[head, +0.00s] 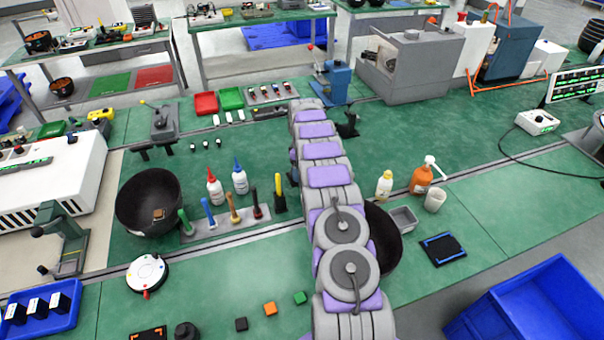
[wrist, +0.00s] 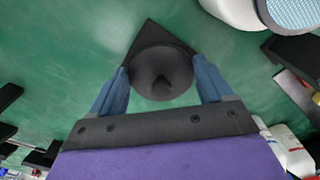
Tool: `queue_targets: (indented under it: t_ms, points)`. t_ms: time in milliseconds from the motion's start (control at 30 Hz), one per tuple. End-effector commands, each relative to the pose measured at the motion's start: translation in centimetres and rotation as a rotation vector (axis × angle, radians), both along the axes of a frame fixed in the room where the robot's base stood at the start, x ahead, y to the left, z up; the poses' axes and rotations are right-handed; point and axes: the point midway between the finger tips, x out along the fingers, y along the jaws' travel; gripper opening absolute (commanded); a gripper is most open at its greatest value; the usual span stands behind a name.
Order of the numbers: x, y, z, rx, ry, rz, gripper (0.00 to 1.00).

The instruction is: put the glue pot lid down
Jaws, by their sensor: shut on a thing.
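The glue pot lid (wrist: 160,82) is a dark round disc with a small knob in the wrist view. My gripper (wrist: 160,68) is shut on it, with one blue finger at each side. A flat dark square piece (wrist: 151,33) shows just beyond and beneath the lid, over the green bench. I cannot tell whether the lid touches it. In the head view my arm hides the lid and most of the gripper. I cannot pick out the glue pot with certainty; a small dark pot-like thing (head: 187,331) stands at the bottom edge.
A white round thing with a blue mesh top (wrist: 292,10) is close at the wrist view's top right. Black bowls (head: 149,202), glue bottles (head: 215,188) and a tool rack (head: 222,223) crowd the bench. Green surface right of my arm (head: 430,130) is clear.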

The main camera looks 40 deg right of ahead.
Motion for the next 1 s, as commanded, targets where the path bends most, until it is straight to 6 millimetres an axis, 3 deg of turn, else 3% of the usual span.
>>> queue_targets:
  t_ms: [100, 433, 467, 600, 667, 1000]
  points:
    - [-0.05, 0.00, -1.76, 0.000, 0.001, 0.000, 0.51]
    - [0.02, -0.03, -1.83, 0.000, -0.001, 0.000, 0.51]
    - [0.02, -0.05, -1.81, -0.001, -0.002, 0.000, 0.82]
    - [0.02, -0.05, -1.80, -0.001, -0.002, 0.000, 0.96]
    - [0.02, -0.05, -1.80, -0.001, -0.002, 0.000, 1.00]
    - [0.03, -0.04, -1.36, -0.001, -0.002, 0.000, 1.00]
